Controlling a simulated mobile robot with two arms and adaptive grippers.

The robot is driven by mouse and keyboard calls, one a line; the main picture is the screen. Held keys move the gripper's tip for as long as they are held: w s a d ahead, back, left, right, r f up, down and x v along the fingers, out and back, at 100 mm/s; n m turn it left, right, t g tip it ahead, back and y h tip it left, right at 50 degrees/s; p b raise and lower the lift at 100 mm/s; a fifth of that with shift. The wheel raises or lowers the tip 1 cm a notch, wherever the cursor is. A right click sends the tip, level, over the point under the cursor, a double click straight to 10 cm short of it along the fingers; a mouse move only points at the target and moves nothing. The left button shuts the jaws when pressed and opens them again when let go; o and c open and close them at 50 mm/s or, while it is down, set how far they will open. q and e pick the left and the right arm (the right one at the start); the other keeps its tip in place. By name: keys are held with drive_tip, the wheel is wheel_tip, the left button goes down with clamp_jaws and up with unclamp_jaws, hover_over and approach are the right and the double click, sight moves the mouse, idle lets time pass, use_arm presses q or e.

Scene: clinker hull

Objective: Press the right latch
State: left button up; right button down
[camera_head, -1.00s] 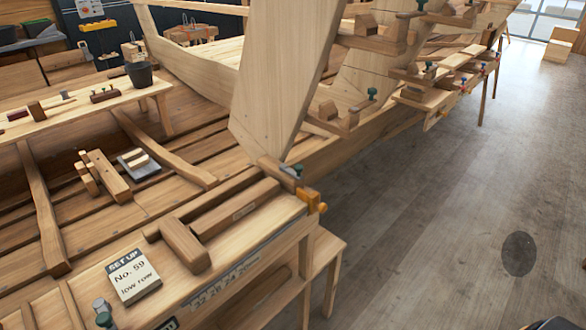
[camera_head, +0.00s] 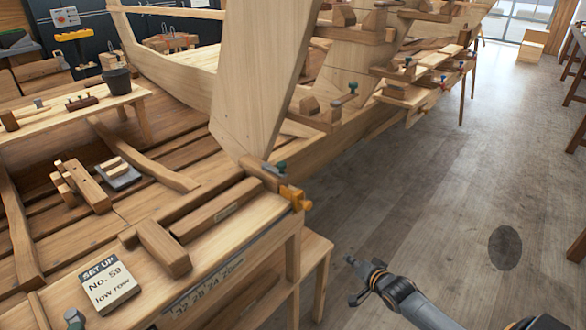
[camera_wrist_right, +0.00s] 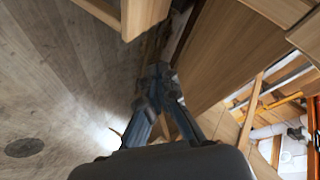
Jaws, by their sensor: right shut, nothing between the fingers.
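An orange latch-like fitting (camera_head: 296,198) sits at the right end of the wooden bench fixture, with a green knob (camera_head: 282,168) just behind it. I cannot tell for certain that it is the right latch. My right gripper (camera_head: 352,262) is over the floor beside the bench, lower right of the orange fitting and apart from it. In the right wrist view its fingers (camera_wrist_right: 159,78) come together, shut and empty. My left gripper is not in view.
The wooden bench (camera_head: 240,235) carries a card reading "No. 59 low row" (camera_head: 108,287) and a wooden block (camera_head: 163,248). A tall plank (camera_head: 255,85) rises behind the orange fitting. Open floor (camera_head: 440,200) lies to the right.

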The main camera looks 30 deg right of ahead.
drive_tip(key=w+a+r+m+t+y, duration=0.1)
drive_tip(key=w+a+r+t, duration=0.1)
drive_tip(key=r, duration=0.8)
drive_tip(key=w+a+r+m+t+y+b, duration=0.1)
drive_tip(key=w+a+r+t+y, duration=0.1)
drive_tip(key=r, duration=0.8)
drive_tip(key=w+a+r+m+t+y, duration=0.1)
drive_tip(key=w+a+r, duration=0.1)
drive_tip(key=r, duration=0.8)
drive_tip(key=shift+w+a+r+m+t+y+b, duration=0.3)
drive_tip(key=shift+r+t+y+b, duration=0.05)
drive_tip(key=shift+t+y+b, duration=0.05)
drive_tip(key=shift+w, duration=0.15)
drive_tip(key=w+a+p, duration=0.1)
drive_tip(key=w, duration=0.1)
drive_tip(key=w+a+p, duration=0.1)
drive_tip(key=w, duration=0.2)
drive_tip(key=w+a+p, duration=0.1)
drive_tip(key=w+a, duration=0.1)
drive_tip(key=w, duration=0.1)
drive_tip(key=shift+w, duration=0.2)
drive_tip(key=shift+s+a+p, duration=0.3)
drive_tip(key=shift+s+a, duration=0.1)
drive_tip(key=shift+a, duration=0.2)
drive_tip(key=shift+f, duration=0.1)
